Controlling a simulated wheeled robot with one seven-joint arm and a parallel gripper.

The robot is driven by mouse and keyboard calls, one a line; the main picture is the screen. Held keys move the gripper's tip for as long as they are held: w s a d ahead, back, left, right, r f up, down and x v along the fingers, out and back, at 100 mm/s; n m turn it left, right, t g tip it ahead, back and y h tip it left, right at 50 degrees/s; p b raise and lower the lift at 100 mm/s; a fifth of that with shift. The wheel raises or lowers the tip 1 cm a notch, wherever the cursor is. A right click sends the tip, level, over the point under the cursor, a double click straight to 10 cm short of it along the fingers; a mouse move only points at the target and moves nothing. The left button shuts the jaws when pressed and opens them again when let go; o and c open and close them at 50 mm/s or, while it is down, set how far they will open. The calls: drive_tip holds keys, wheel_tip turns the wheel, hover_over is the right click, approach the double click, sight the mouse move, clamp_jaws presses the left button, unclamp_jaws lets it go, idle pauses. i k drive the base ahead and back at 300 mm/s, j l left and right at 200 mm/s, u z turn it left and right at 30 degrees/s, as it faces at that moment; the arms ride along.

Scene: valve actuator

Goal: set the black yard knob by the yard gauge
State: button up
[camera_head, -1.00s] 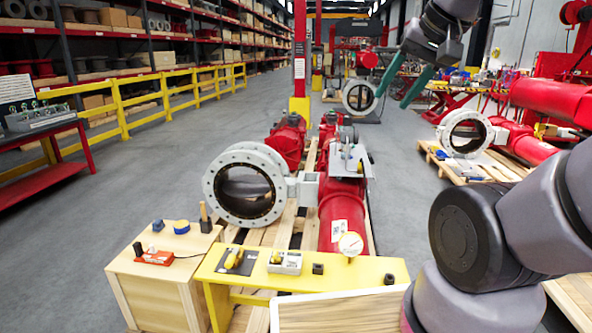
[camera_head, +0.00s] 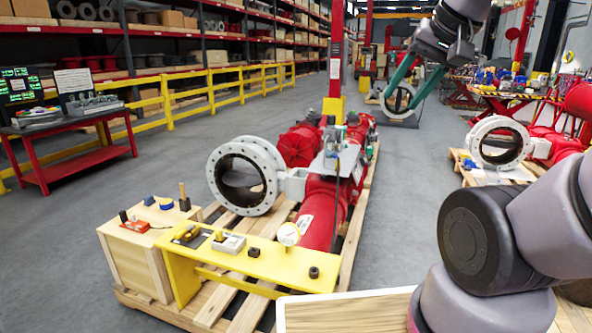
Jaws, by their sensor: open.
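The gauge (camera_head: 289,233), a small white round dial, stands at the back edge of the yellow bench (camera_head: 215,277) in the head view. A small black knob (camera_head: 254,252) sits on the bench left of the gauge. Another black knob (camera_head: 313,271) sits to its right, near the bench's right end. I cannot tell which is the yard knob, and their settings are too small to read. My gripper (camera_head: 403,102) is at the upper right, with teal fingers spread and nothing between them. It appears high above the bench, well apart from the knobs and gauge.
A wooden cabinet (camera_head: 134,262) with small tools adjoins the bench's left end. Behind the bench, a red actuator with a white flanged valve (camera_head: 225,160) rests on a pallet (camera_head: 222,304). A wooden panel (camera_head: 350,311) lies at the front. Grey floor is open to the left.

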sight(331, 120)
drive_tip(key=i+l+u, duration=0.1)
drive_tip(key=l, duration=0.35)
drive_tip(key=i+l+u, duration=0.1)
drive_tip(key=l, duration=0.35)
drive_tip(key=l+u, duration=0.1)
drive_tip(key=l, duration=0.35)
drive_tip(key=i+l+u, duration=0.1)
drive_tip(key=i+l, duration=0.5)
drive_tip(key=l, duration=0.15)
drive_tip(key=i+l+u, duration=0.15)
drive_tip(key=i+l, duration=0.4)
drive_tip(key=l, duration=0.25)
drive_tip(key=i+l, duration=0.3)
drive_tip(key=i+l+u, duration=0.1)
drive_tip(key=i+l, duration=0.15)
drive_tip(key=l, duration=0.25)
drive_tip(key=i+l, duration=0.3)
drive_tip(key=l, duration=0.15)
drive_tip(key=i+l+u, duration=0.25)
drive_tip(key=l+u, duration=0.3)
